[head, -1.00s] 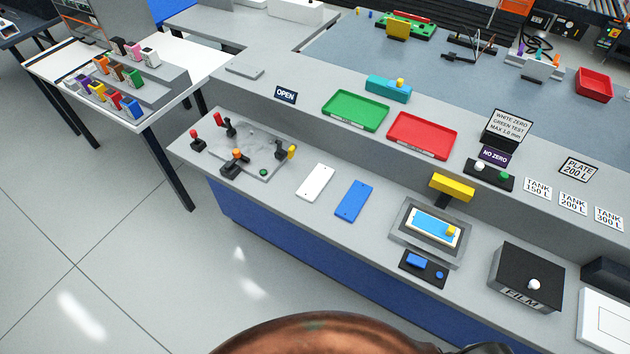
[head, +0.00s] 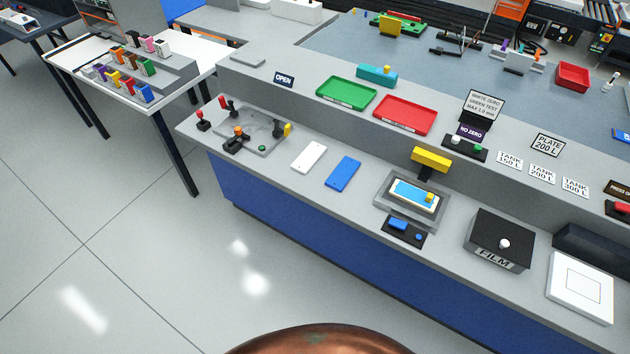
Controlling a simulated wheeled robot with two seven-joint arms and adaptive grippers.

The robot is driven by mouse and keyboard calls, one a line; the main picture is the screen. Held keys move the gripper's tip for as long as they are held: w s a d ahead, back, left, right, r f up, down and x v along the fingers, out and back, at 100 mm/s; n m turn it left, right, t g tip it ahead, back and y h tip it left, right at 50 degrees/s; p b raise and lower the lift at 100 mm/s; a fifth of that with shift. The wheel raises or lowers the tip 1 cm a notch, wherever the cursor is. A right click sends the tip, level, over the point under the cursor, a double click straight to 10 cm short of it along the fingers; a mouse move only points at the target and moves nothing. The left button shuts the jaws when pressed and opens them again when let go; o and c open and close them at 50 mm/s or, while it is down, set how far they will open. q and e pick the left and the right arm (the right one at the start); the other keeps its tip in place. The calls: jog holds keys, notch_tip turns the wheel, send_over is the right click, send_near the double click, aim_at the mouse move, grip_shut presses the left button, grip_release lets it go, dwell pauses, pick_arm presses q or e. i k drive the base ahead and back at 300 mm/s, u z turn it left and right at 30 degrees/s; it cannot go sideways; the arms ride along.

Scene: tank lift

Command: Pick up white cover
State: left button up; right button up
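A flat white rectangular plate (head: 309,157) lies on the grey bench ledge, left of a similar blue plate (head: 343,174). A larger white square piece with a thin outlined square (head: 581,288) lies at the right end of the ledge. I cannot tell which of these white pieces is the cover. Neither of my grippers is in view.
A copper-coloured rounded shape (head: 318,341) fills the bottom edge. A black FILM box (head: 500,240) and a grey-framed device (head: 413,199) stand on the ledge. Green (head: 346,93) and red (head: 405,115) trays lie on the upper level. Floor before the bench is clear.

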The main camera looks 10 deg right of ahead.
aim_at(312, 155)
jog(key=z, duration=0.15)
jog(key=k, duration=0.4)
jog(key=u, duration=1.15)
jog(key=i, duration=1.4)
jog(key=z, duration=0.95)
jog(key=i, duration=0.6)
jog(key=z, duration=0.5)
